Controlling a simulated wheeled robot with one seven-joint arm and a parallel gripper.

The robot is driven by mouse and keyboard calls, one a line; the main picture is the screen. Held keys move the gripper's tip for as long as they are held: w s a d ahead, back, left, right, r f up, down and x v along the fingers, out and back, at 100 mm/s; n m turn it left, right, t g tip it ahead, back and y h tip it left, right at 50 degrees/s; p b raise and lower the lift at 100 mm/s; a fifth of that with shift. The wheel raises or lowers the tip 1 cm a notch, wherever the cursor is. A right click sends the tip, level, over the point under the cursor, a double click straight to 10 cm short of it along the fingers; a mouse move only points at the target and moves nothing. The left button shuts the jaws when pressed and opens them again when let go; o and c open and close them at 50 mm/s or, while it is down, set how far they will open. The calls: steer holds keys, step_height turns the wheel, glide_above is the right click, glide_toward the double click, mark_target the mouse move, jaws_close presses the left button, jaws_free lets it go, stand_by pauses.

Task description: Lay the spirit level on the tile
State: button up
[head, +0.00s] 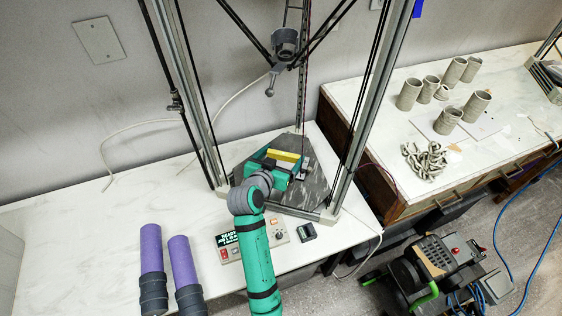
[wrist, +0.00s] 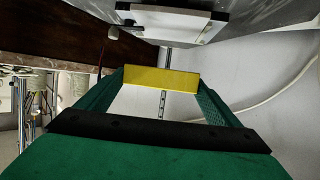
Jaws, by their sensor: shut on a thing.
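The spirit level is a short yellow bar (head: 284,156), also in the wrist view (wrist: 160,79). My gripper (head: 282,161), with green fingers, is shut on it, one finger at each end in the wrist view. A dark grey stone-like slab (head: 300,194), which looks like the tile, lies inside the frame of tall metal posts. In the head view, the gripper and the bar overlap the slab. I cannot tell the height of the bar above it. My green arm hides part of the slab.
Tall posts (head: 358,105) stand around the slab, and a nozzle (head: 284,42) hangs above. A control box (head: 277,231) sits in front. Clay cups (head: 409,94) stand on the right bench. The white tabletop (head: 70,225) is clear at left.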

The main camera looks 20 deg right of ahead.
mark_target(283, 163)
steer(key=shift+w+d+f, duration=0.25)
steer(key=shift+d+f, duration=0.05)
steer(key=shift+f, duration=0.15)
steer(key=shift+w+d+f, duration=0.25)
steer(key=shift+f, duration=0.2)
steer(key=shift+w+f, duration=0.2)
steer(key=shift+w+a+f, duration=0.1)
steer(key=shift+f, duration=1.45)
steer(key=shift+f, duration=0.3)
steer(key=o, duration=0.9)
steer(key=shift+w, duration=0.1)
steer(key=shift+o, duration=0.2)
steer(key=shift+a+r, duration=0.2)
steer(key=shift+r, duration=0.2)
steer(key=v, duration=1.2)
steer(key=shift+d, duration=0.1)
